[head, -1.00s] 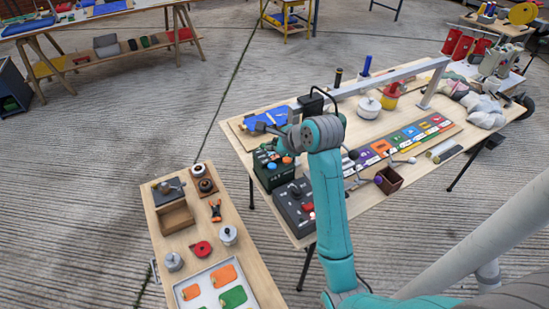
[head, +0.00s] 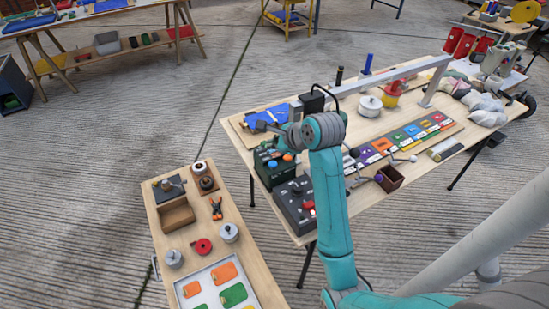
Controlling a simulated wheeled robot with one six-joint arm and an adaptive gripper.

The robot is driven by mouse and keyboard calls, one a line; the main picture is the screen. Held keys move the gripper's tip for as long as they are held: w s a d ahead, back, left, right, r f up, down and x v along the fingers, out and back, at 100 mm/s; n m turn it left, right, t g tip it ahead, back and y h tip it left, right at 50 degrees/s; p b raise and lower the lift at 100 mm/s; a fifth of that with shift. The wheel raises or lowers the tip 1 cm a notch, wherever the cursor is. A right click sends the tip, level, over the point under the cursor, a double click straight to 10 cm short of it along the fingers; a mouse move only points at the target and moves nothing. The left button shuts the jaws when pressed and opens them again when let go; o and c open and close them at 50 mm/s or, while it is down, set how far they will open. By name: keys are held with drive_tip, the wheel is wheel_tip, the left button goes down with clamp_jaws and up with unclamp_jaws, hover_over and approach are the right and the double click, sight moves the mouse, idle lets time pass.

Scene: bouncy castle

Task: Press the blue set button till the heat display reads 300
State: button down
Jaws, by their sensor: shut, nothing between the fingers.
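A dark green box (head: 272,176) stands at the left end of the big wooden table. A blue button (head: 272,163) and an orange button (head: 288,158) show on its top. No heat reading can be made out at this size. My gripper (head: 262,127) shows as a small dark grey shape left of my teal arm's wrist, above the box in the picture. It is shut and holds nothing. It looks apart from the blue button, but its exact height over the box is hard to tell. My wrist hides part of the table behind it.
A dark control box (head: 292,212) with a red knob stands in front of the green box. A grey beam (head: 395,75) spans the table's back. A row of coloured cards (head: 410,137) and a brown open box (head: 390,179) lie right of my arm. A cart (head: 240,262) stands left.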

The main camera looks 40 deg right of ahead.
sight(274, 164)
drive_tip(key=n, duration=0.3)
drive_tip(key=shift+r+n, duration=0.2)
drive_tip(key=shift+n, duration=0.2)
drive_tip(key=n, duration=0.4)
drive_tip(key=shift+r+n, duration=0.25)
drive_tip(key=shift+n, duration=0.05)
wheel_tip(274, 164, up, 3)
drive_tip(key=n, duration=2.7)
drive_tip(key=shift+f, duration=0.2)
drive_tip(key=shift+f, duration=4.3)
